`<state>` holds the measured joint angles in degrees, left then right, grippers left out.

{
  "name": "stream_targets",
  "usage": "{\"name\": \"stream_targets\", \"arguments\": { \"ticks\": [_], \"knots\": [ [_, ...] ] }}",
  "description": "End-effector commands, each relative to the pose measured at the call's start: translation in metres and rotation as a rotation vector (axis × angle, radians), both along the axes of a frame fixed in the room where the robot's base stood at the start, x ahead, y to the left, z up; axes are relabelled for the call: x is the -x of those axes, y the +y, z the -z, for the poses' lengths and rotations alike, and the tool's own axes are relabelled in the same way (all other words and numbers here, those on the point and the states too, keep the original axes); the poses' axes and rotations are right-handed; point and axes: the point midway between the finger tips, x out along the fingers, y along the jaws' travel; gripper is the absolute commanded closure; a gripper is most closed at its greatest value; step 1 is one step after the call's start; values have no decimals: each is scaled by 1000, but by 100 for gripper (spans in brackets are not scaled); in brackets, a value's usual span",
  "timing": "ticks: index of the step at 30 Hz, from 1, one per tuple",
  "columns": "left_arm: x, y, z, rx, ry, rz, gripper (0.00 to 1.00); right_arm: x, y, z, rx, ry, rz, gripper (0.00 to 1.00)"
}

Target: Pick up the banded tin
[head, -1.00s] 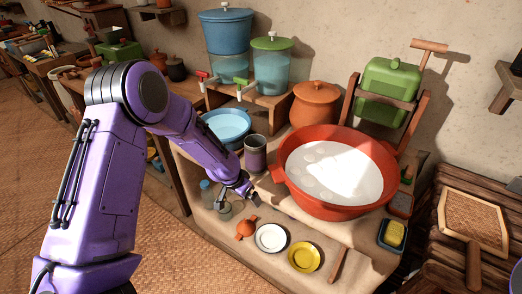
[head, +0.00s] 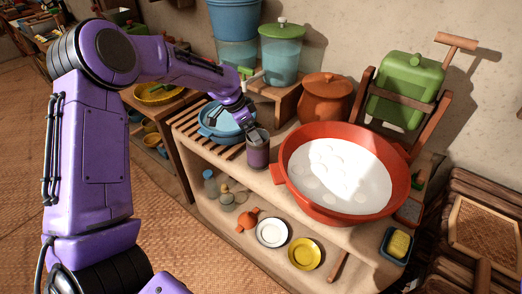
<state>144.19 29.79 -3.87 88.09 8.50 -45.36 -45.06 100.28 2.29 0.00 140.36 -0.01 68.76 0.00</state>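The banded tin (head: 258,153) is a small upright cylinder, dull purple with a greyish band around its top. It stands on the ledge, left of the large red basin and right of the blue bowl. My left gripper (head: 246,112) is just above and slightly left of the tin's rim, pointing down. The fingers are small and dark, and whether they are open or touch the rim cannot be made out. My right gripper is not in view.
The red basin (head: 292,185) of white liquid stands close to the tin's right. The blue bowl (head: 207,130) is on its left. A green-lidded dispenser (head: 282,62) and an orange lidded pot (head: 325,100) stand behind. Plates, including a yellow one (head: 304,253), lie in front.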

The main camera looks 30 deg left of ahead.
Motion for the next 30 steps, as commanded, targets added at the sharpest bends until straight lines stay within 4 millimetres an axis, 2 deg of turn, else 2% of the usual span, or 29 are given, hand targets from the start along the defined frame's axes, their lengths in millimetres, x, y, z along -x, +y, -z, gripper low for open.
{"name": "stream_targets", "arguments": {
  "ticks": [1,7,11,14,22,26,27,30],
  "knots": [
    [-3,-2,9,0,4,1,0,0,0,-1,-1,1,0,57],
    [-10,-9,30,0,2,0,0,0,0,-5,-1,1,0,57],
    [-18,-21,50,-1,3,0,0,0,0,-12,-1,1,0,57],
    [-23,-23,65,-2,1,-1,0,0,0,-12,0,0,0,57],
    [-25,-25,70,0,-1,-1,0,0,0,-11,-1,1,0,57],
    [-25,-25,70,0,-1,-1,42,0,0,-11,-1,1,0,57],
    [-25,-25,70,0,-1,-1,47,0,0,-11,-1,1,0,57],
    [-25,-25,70,0,-1,-1,47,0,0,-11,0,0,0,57]
  ]
}}
